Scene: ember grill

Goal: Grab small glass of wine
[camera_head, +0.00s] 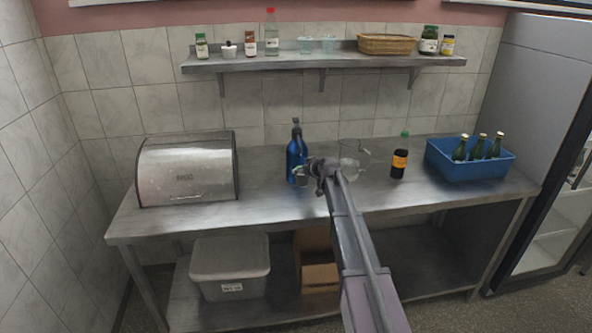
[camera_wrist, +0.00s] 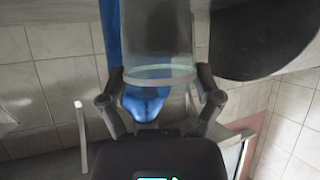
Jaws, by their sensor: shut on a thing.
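My gripper (camera_head: 314,174) is over the middle of the steel counter, beside the blue bottle. In the wrist view its two fingers (camera_wrist: 160,78) are shut on the sides of a small clear glass (camera_wrist: 160,45). The glass looks greyish and see-through, with a pale greenish band at its near end. I cannot make out wine in it. In the head view the glass (camera_head: 301,178) shows as a small pale shape at the fingertips, partly hidden. I cannot tell whether it touches the counter.
A blue bottle (camera_head: 296,158) stands close behind the glass. A clear glass vessel (camera_head: 350,158) and a dark bottle (camera_head: 399,162) stand to the right. A steel bread box (camera_head: 187,170) is left, a blue crate (camera_head: 470,173) of bottles right. A shelf (camera_head: 290,63) hangs above.

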